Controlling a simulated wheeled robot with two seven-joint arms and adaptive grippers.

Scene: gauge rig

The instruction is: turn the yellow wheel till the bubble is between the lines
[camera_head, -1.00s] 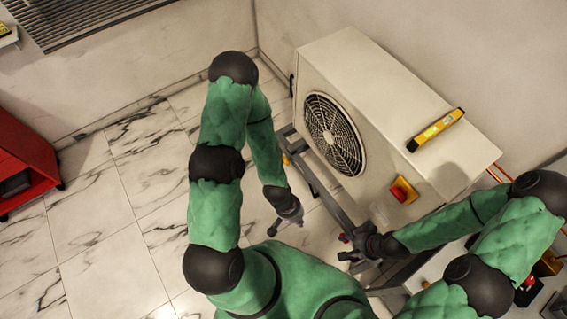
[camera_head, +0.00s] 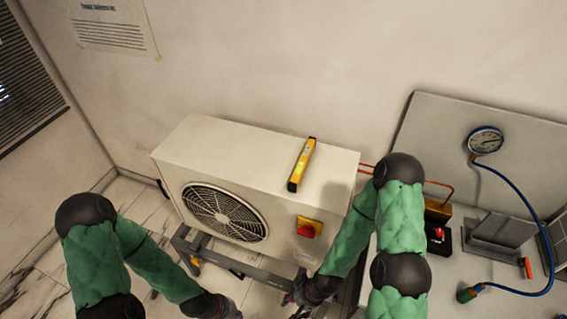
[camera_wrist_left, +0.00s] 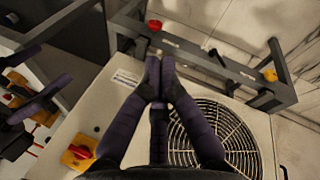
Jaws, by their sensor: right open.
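The yellow wheel (camera_head: 196,262) is a small knob low on the grey stand under the air-conditioner unit (camera_head: 240,150). It also shows at the right of the left wrist view (camera_wrist_left: 270,75). A yellow spirit level (camera_head: 302,165) lies on top of the unit; its bubble and lines are too small to read. My left gripper (camera_head: 218,308) is at the bottom edge in the head view, in front of the stand. In the left wrist view its fingers (camera_wrist_left: 157,85) meet, empty, apart from the wheel. My right gripper (camera_head: 298,301) is open near the stand's right end.
A red knob (camera_wrist_left: 154,25) sits on the stand's other end. A red-and-yellow switch (camera_head: 309,228) is on the unit's front, beside the fan grille (camera_head: 225,212).

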